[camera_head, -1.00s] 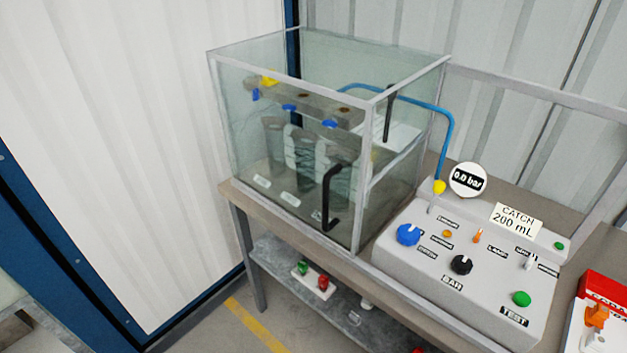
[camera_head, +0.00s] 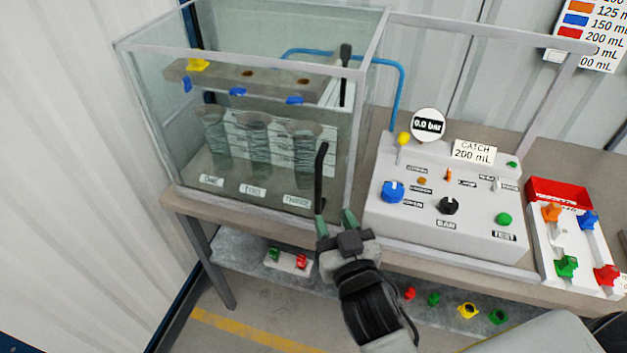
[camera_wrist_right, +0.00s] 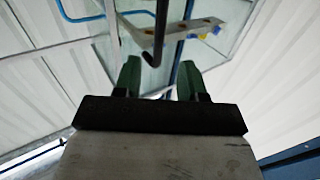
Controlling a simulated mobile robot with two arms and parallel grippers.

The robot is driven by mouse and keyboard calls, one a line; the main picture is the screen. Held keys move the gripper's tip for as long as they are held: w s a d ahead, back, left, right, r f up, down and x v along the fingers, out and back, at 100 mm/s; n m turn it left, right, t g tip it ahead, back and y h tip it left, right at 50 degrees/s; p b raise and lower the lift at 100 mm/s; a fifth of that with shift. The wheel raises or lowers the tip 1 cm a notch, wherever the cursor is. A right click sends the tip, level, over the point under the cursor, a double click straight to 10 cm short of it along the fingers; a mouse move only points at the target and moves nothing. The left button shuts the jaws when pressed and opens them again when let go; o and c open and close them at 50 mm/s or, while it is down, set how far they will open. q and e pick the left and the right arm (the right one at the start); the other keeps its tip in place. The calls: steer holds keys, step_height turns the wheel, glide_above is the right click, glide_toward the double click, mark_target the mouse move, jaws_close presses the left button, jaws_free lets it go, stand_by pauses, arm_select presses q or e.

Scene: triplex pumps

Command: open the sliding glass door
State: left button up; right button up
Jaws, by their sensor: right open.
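The glass case (camera_head: 130,44) stands on the bench, and its front glass door (camera_head: 270,150) looks shut. A black bar handle (camera_head: 320,178) stands upright on the door near its right edge. My right gripper (camera_head: 336,216) is open and empty at the handle's lower end. Its left fingertip overlaps the handle's foot in the head view; I cannot tell if they touch. In the right wrist view, my open fingers (camera_wrist_right: 159,80) show with a dark hooked bar (camera_wrist_right: 160,32) beyond and between them. My left gripper is not in view.
A grey control box (camera_head: 440,225) with knobs and a gauge stands right of the case. A tray of coloured parts (camera_head: 550,250) lies further right. Inside the case are several cylinders under a grey block (camera_head: 270,83). A lower shelf (camera_head: 235,255) holds small coloured parts.

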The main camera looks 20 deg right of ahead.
mark_target(319, 187)
steer(key=w+p, duration=0.2)
steer(key=w, duration=0.7)
steer(key=shift+w+d+p, duration=0.1)
steer(key=shift+w+p, duration=0.2)
steer(key=shift+w, duration=0.15)
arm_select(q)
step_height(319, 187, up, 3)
arm_select(e)
steer(key=shift+f, duration=0.1)
jaws_close()
